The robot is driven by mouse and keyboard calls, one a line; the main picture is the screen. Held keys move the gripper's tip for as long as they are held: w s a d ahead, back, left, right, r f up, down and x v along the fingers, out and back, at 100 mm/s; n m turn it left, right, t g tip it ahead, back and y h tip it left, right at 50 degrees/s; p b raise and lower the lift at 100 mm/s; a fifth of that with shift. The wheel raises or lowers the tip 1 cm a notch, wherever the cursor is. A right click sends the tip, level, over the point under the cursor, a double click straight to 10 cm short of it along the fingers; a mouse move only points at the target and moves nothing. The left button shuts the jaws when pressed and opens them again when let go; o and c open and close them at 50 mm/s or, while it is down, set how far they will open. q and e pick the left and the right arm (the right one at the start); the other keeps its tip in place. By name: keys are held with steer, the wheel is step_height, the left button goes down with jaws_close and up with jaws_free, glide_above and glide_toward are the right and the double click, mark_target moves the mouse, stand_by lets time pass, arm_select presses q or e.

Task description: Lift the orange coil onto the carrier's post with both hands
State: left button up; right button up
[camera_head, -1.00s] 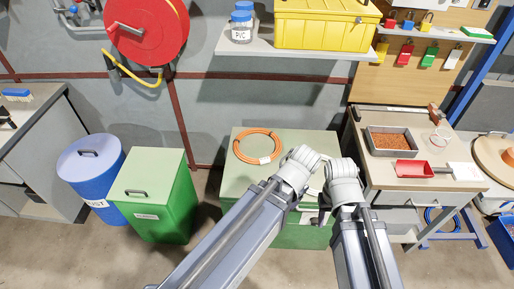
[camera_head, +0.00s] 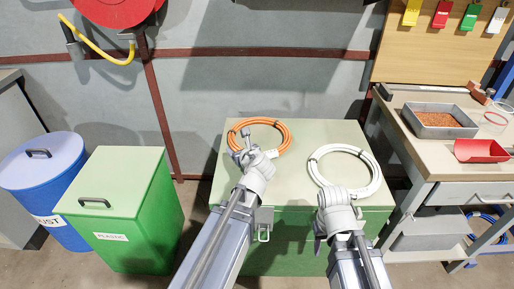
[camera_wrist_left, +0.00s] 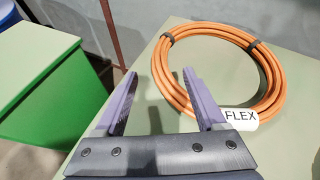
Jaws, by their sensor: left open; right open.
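The orange coil (camera_head: 288,136) lies flat at the back left of a pale green bench top (camera_head: 300,131). In the left wrist view the orange coil (camera_wrist_left: 272,78) has dark ties and a white FLEX tag (camera_wrist_left: 241,115). My left gripper (camera_head: 243,147) is at the coil's near left side. In the left wrist view my left gripper (camera_wrist_left: 161,92) is open and empty, its right finger close beside the coil's left edge; contact cannot be told. My right gripper (camera_head: 321,234) is open, low at the bench's front edge near a white coil. I see no carrier post.
The white coil (camera_head: 377,178) lies on the right of the same top. A green PLASTIC bin (camera_head: 135,205) and a blue drum (camera_head: 40,175) stand left.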

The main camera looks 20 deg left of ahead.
mark_target(233, 141)
arm_select(q)
steer(key=shift+w+a+f+m+t+b, duration=0.3)
steer(key=shift+w+a+f+m+b, duration=0.2)
steer(key=shift+m, duration=0.3)
steer(key=shift+w+a, duration=0.15)
steer(key=shift+w, duration=0.05)
steer(key=shift+b+x, duration=1.4)
steer(key=shift+x, duration=2.5)
steer(key=shift+s+r, duration=0.1)
steer(key=shift+r, duration=0.05)
arm_select(e)
steer(key=f, duration=0.4)
steer(key=shift+w+a+f, duration=0.25)
steer(key=shift+w+f, duration=0.05)
steer(key=shift+f, duration=0.05)
arm_select(q)
jaws_close()
